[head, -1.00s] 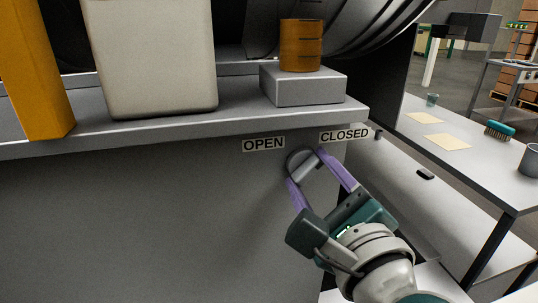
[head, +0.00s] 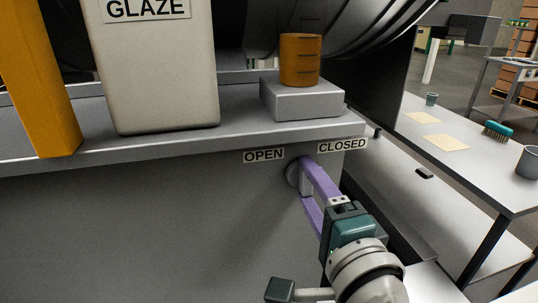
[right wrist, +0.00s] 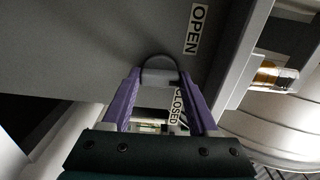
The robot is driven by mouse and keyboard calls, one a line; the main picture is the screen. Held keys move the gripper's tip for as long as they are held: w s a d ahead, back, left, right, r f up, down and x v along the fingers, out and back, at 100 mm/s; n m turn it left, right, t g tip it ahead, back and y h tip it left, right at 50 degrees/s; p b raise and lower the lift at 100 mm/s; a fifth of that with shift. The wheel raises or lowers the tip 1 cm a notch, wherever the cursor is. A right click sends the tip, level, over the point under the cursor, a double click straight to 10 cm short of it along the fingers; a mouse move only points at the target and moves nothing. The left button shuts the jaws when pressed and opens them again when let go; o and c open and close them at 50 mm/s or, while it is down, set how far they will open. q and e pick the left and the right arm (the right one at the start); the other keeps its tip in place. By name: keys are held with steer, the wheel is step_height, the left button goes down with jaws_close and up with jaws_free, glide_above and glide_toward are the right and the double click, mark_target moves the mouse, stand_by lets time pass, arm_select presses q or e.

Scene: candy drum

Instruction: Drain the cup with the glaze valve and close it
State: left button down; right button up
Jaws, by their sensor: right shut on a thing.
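The glaze valve is a round grey knob (head: 293,174) with a bar handle on the front of the grey cabinet. It sits below the labels OPEN (head: 264,155) and CLOSED (head: 342,146). My right gripper (head: 306,182) has its purple fingers shut on the handle, which stands about upright. The right wrist view shows the fingers (right wrist: 158,95) on either side of the knob (right wrist: 158,68). The amber cup (head: 300,60) with dark level lines stands on a small grey block (head: 303,101); it looks amber up to its top. My left gripper is out of view.
A pale GLAZE tank (head: 160,75) and an orange post (head: 38,80) stand left on the ledge. A dark drum curves behind the cup. At right, a side table (head: 470,165) holds a brush (head: 497,131), a grey mug (head: 527,162) and paper sheets.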

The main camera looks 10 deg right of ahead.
steer(key=n+p, duration=0.1)
steer(key=n, duration=0.3)
steer(key=shift+n, duration=0.3)
steer(key=shift+n+p, duration=0.35)
steer(key=shift+n, duration=1.65)
steer(key=o, duration=1.4)
steer(key=shift+s, duration=0.15)
steer(key=s, duration=0.9)
steer(key=shift+s+d+p, duration=0.2)
steer(key=shift+s+p, duration=0.15)
